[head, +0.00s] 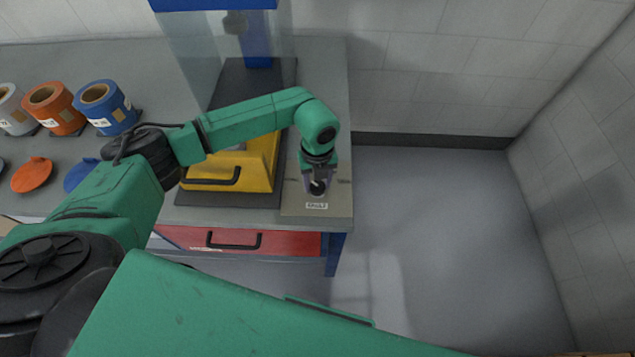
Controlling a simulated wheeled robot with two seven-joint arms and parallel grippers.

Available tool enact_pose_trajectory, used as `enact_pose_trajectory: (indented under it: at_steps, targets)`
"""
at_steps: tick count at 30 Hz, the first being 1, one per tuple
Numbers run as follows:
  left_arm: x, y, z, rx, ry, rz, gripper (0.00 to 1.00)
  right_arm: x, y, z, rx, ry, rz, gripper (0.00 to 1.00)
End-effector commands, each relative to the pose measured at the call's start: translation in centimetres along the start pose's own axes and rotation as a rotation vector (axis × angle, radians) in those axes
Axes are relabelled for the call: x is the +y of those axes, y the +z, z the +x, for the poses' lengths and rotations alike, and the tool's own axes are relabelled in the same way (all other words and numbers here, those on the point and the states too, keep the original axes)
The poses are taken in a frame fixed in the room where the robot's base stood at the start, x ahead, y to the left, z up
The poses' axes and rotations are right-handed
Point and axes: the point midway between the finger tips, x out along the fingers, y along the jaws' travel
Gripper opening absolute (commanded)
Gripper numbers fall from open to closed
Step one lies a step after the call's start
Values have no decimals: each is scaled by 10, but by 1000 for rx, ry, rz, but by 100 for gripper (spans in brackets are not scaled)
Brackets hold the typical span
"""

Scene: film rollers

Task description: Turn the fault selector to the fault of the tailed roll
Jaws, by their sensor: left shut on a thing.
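The fault selector is a small dark knob (317,188) on a grey-beige plate (335,205) at the front right corner of the bench. A white label (317,206) sits below it, its print too small to read surely. My left gripper (318,183) points down and is shut on the knob; its fingers partly hide the knob and its pointer direction. A grey roll (14,112), an orange roll (54,108) and a blue roll (105,106) stand at the left, each with a white tag. I cannot tell which has a tail. My right gripper is not in view.
A yellow machine part (262,165) with a black handle stands beside the plate, under a clear guard (190,60) with a blue top. Orange (32,174) and blue (80,176) discs lie before the rolls. A red drawer (285,243) is below. The floor right is clear.

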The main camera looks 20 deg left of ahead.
Motion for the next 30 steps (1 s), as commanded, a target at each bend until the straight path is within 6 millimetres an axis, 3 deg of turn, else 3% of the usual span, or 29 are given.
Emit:
enact_pose_trajectory:
  at_steps: [30]
  targets:
    - [-1,1,3,-5,-3,926,0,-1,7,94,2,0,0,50]
